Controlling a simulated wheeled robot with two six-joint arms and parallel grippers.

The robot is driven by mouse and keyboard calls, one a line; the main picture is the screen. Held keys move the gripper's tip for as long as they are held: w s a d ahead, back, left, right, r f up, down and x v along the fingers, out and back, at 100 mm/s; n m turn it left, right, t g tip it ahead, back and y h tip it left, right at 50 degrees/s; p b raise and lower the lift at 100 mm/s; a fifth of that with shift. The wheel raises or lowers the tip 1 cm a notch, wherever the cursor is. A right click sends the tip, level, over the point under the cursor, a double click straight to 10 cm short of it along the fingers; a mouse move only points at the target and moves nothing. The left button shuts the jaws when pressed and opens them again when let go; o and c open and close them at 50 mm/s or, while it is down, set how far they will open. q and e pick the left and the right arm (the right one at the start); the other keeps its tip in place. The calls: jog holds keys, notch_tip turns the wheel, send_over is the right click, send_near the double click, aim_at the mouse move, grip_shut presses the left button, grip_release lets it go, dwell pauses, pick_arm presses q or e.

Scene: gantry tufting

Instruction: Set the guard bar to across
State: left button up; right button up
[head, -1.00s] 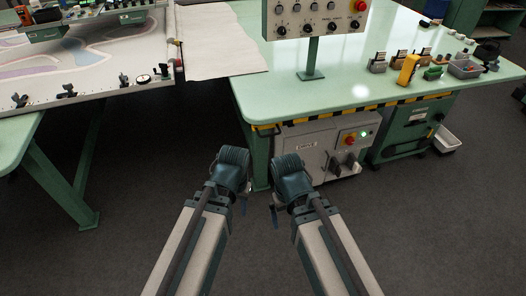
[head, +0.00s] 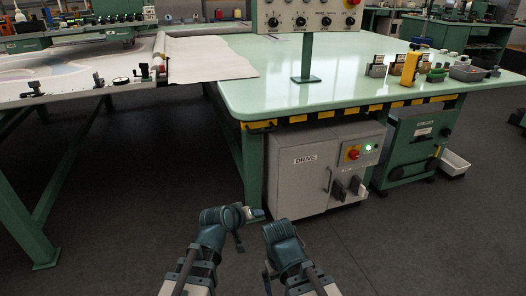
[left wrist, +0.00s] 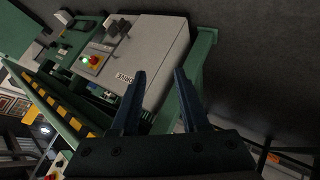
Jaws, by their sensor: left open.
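I cannot clearly pick out a guard bar in either view. The control panel (head: 305,18) with its black knobs stands on the green table, its top cut off. Below is the grey drive cabinet (head: 306,162) with a red knob, a green light and two black handles. My left gripper (head: 252,213) is low in front of the cabinet, pointing right. In the left wrist view its two dark fingers (left wrist: 160,85) are apart and empty, with the cabinet (left wrist: 150,55) beyond them. My right arm's end is beside it; its fingers are too hidden to read.
The green table (head: 350,75) has a yellow-black striped front edge. Several small tools and a yellow device (head: 410,68) stand on its right. The tufting frame (head: 70,88) with cloth and clamps is at left. A green cabinet (head: 412,145) stands right. The floor in front is clear.

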pick_arm(q)
jog(key=w+d+r+n+t+h, duration=0.1)
jog(key=w+d+r+n+t, duration=0.15)
jog(key=r, duration=0.25)
jog(key=w+d+r+n+t, duration=0.2)
jog(key=w+r+n+t, duration=0.1)
jog(key=r+t, duration=0.15)
jog(key=n+t+y, duration=0.4)
jog(key=n, duration=0.4)
send_near(263, 132)
jog(key=w, duration=0.3)
jog(key=w+p, duration=0.1)
jog(key=w, duration=0.3)
jog(key=w+r+p, duration=0.1)
jog(key=w, duration=0.2)
jog(key=shift+w+d+r, duration=0.1)
jog(key=shift+w+d, duration=0.2)
jog(key=shift+d, duration=0.1)
grip_shut()
